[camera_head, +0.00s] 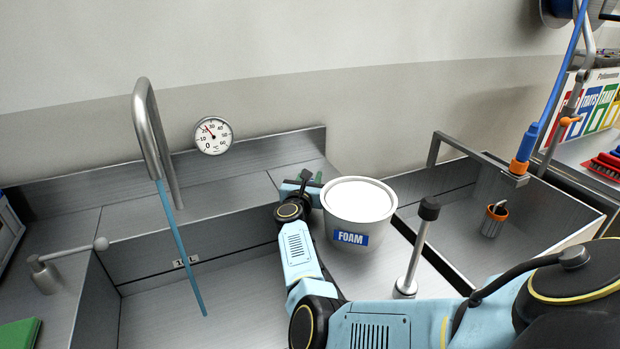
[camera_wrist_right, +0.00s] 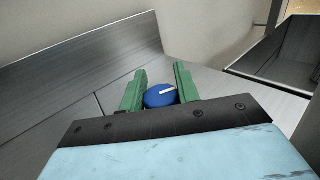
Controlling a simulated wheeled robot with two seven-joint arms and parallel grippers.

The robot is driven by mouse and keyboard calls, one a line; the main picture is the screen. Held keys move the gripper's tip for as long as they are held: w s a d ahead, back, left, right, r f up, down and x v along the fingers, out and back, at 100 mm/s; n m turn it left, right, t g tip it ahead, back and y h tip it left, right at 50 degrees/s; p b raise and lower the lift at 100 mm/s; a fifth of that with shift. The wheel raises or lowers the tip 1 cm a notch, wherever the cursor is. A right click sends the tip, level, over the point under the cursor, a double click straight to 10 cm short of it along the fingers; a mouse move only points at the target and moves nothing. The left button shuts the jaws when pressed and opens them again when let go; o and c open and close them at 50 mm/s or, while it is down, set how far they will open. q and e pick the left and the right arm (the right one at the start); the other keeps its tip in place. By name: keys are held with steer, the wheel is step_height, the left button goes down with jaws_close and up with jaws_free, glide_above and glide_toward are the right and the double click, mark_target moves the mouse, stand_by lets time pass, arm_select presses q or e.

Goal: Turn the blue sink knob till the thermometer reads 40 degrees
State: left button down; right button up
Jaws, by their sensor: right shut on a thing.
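The blue knob (camera_wrist_right: 160,95) with a white pointer mark shows in the right wrist view, between the green fingers of my right gripper (camera_wrist_right: 160,92). The gripper is shut on it. In the head view my right gripper (camera_head: 306,180) is at the sink's back ledge, beside the foam bucket, and the knob is hidden there. My left gripper is not in view.
A curved steel tap (camera_head: 155,130) pours a blue stream (camera_head: 182,250) into the sink. A white foam bucket (camera_head: 352,215) stands right of my gripper. A lever with a black knob (camera_head: 428,210) rises in front of it. A second basin (camera_head: 520,215) is at the right.

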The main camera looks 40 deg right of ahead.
steer(key=o, duration=1)
steer(key=shift+c, duration=0.2)
steer(key=shift+s+a, duration=0.2)
steer(key=shift+a, duration=0.1)
steer(key=p+v, duration=0.4)
steer(key=v, duration=0.8)
steer(key=shift+s+a, duration=0.25)
